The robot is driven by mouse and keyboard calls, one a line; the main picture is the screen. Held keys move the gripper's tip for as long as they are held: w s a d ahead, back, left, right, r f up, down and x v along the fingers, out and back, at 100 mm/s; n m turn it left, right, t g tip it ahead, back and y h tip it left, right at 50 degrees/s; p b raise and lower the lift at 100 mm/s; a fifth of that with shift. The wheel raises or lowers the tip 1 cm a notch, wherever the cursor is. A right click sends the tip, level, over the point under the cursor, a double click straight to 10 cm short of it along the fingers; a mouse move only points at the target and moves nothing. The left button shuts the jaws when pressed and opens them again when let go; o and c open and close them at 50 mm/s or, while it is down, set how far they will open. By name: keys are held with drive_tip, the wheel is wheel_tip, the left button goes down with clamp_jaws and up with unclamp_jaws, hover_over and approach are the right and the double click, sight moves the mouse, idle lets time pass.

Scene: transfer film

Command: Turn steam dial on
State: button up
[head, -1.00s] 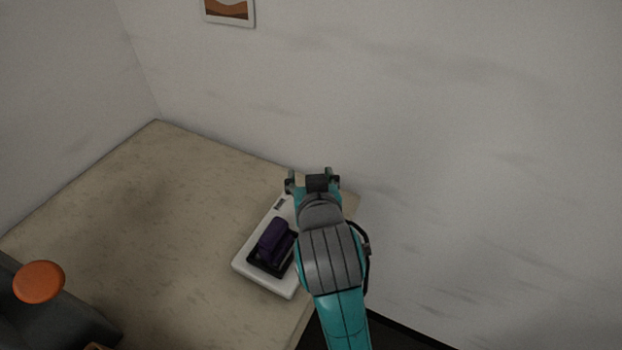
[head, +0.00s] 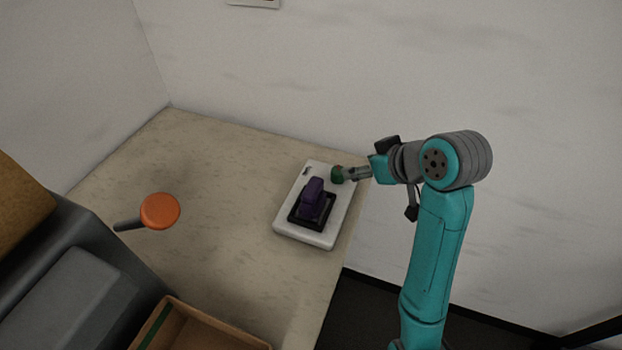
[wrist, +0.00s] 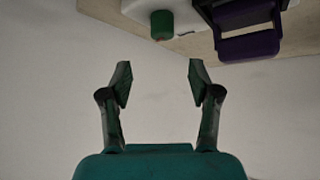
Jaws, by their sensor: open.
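A small dark green round knob (head: 337,174), which looks like the steam dial, sits at the right edge of a white device base (head: 285,226) on the table. It also shows in the wrist view (wrist: 162,24) as a short green cylinder on the white base. My gripper (head: 358,173) is beside the knob on its right in the head view. In the wrist view my gripper (wrist: 160,80) is open and empty. The knob lies beyond the fingertips, roughly centred, with a gap seen between. A purple block with a black frame (head: 312,200) stands on the base.
An orange disc on a dark shaft (head: 160,211), a grey machine (head: 75,300) and a brown box (head: 180,330) are at lower left. The wall (head: 400,70) rises close behind the device.

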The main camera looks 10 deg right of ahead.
sight(339, 171)
drive_tip(key=x, duration=1)
drive_tip(key=shift+s+a+f, duration=0.1)
drive_tip(key=shift+a+f, duration=0.15)
drive_tip(key=shift+f, duration=0.05)
